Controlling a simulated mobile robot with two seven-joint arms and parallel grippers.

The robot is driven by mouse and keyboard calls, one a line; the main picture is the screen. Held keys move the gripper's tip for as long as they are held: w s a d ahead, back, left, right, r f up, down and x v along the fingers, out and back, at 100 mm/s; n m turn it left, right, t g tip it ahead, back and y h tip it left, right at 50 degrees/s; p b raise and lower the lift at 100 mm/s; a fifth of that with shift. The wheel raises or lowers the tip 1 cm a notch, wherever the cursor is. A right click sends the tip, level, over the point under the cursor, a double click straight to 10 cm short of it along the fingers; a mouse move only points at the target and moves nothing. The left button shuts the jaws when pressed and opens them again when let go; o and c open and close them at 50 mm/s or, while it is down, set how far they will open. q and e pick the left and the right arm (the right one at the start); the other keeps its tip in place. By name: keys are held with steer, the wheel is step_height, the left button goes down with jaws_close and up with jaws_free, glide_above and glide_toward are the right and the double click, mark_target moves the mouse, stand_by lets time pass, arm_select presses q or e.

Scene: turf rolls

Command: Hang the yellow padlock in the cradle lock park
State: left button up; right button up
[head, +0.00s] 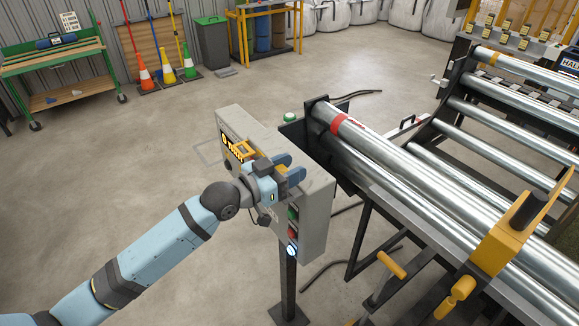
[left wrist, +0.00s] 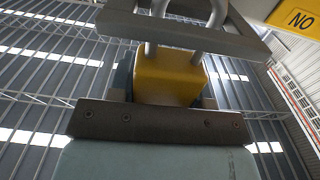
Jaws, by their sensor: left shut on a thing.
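My left gripper (head: 289,168) is at the top of a grey control box and is shut on the yellow padlock. In the left wrist view the yellow padlock (left wrist: 168,80) sits upright between the fingers, its grey shackle (left wrist: 217,14) pointing up. A grey metal bracket (left wrist: 190,37) crosses close to the shackle; I cannot tell whether the shackle is hooked on it or only beside it. In the head view I cannot make out the padlock clearly at the gripper. I cannot tell which part is the cradle lock park. My right gripper is not in view.
The grey control box (head: 315,215) stands on a post, with coloured buttons on its side. Steel rollers (head: 420,200) on a dark frame fill the right. A yellow sign (left wrist: 298,20) is at upper right in the wrist view. The floor at left is open.

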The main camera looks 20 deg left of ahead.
arm_select(q)
steer(key=shift+f+b, duration=0.55)
steer(key=shift+f, duration=0.45)
steer(key=o, duration=1.1)
steer(key=shift+r, duration=0.1)
steer(key=shift+c, duration=0.2)
steer(key=b+v, duration=0.2)
steer(key=v, duration=1.1)
steer(key=shift+s+a, duration=0.25)
steer(key=shift+s, duration=0.05)
steer(key=s+d+f+n+g+y+p, duration=0.1)
steer(key=s+f+y+p, duration=0.1)
steer(key=s+f, duration=0.3)
steer(key=s+d+f+n+g+y+p, duration=0.1)
steer(key=s+f, duration=0.4)
steer(key=f, duration=0.6)
steer(key=s+d+f+n+g+y+p, duration=0.1)
steer(key=s+d+f+n+y+p, duration=0.1)
steer(key=f, duration=0.6)
steer(key=s+y+p, duration=0.1)
steer(key=s+y, duration=0.1)
steer(key=s, duration=0.1)
steer(key=shift+s+f+n+y+p, duration=0.15)
steer(key=shift+f+n+y+p, duration=0.15)
steer(key=shift+y, duration=0.1)
